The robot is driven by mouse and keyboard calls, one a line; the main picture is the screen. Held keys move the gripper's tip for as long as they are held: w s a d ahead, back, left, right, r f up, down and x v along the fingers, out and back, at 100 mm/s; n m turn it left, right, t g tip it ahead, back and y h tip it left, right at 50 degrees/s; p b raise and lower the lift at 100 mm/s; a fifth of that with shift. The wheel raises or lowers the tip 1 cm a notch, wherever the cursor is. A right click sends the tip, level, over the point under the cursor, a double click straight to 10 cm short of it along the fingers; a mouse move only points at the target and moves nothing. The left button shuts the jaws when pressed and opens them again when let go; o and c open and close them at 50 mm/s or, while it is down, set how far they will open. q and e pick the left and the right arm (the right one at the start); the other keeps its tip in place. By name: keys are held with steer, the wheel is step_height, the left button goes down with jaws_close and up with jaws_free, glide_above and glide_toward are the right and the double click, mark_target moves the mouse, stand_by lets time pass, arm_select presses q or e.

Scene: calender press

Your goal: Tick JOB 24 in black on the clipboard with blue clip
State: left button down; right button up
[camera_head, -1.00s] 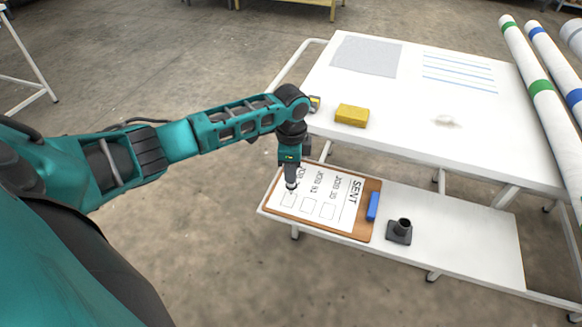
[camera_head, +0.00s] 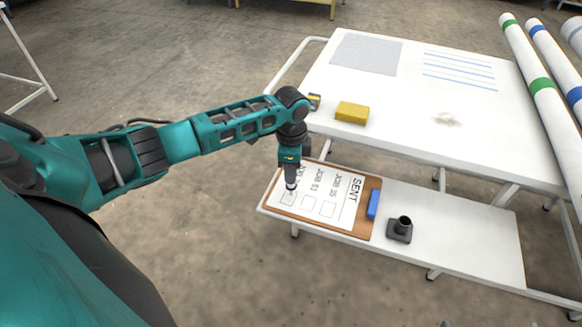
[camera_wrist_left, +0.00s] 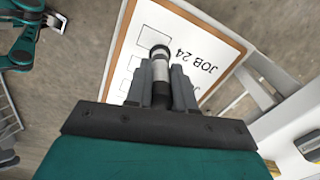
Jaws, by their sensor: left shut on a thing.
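The clipboard with blue clip (camera_head: 372,204) lies on the lower shelf, its white SENT sheet carrying rows of job names and boxes. The sheet also shows in the left wrist view, where the JOB 24 line (camera_wrist_left: 190,63) and its box (camera_wrist_left: 154,39) are readable. My left gripper (camera_head: 291,172) points down over the sheet's left end and is shut on a marker (camera_wrist_left: 160,72) with a dark tip and a pale band. The tip is at the JOB 24 box; I cannot tell whether it touches the paper. The visible part of the box looks white. My right gripper is not recognisable.
A dark holder (camera_head: 400,229) stands on the shelf right of the clipboard. A yellow block (camera_head: 352,113) sits on the white table (camera_head: 400,130) above, which overhangs the shelf's back. Striped rolls (camera_head: 529,62) lie at the right. The shelf's right part is clear.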

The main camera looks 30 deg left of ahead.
steer(key=shift+s+d, duration=0.1)
steer(key=shift+s, duration=0.25)
stand_by(0.4)
arm_select(q)
steer(key=shift+f+p, duration=0.1)
steer(key=shift+p, duration=0.2)
arm_select(e)
steer(key=shift+r, duration=0.15)
steer(key=shift+w+r, duration=0.25)
steer(key=shift+w, duration=0.1)
arm_select(q)
steer(key=shift+s+a+p, duration=0.3)
steer(key=shift+s+p, duration=0.25)
steer(key=shift+p, duration=0.35)
arm_select(e)
steer(key=shift+s+r, duration=0.2)
steer(key=shift+r, duration=0.5)
arm_select(q)
steer(key=shift+d, duration=0.1)
arm_select(e)
steer(key=shift+r, duration=0.2)
arm_select(q)
steer(key=shift+s+d+p, duration=0.15)
steer(key=shift+d+p, duration=0.1)
steer(key=shift+p, duration=0.3)
steer(key=shift+s+d, duration=0.1)
arm_select(e)
steer(key=shift+r, duration=0.5)
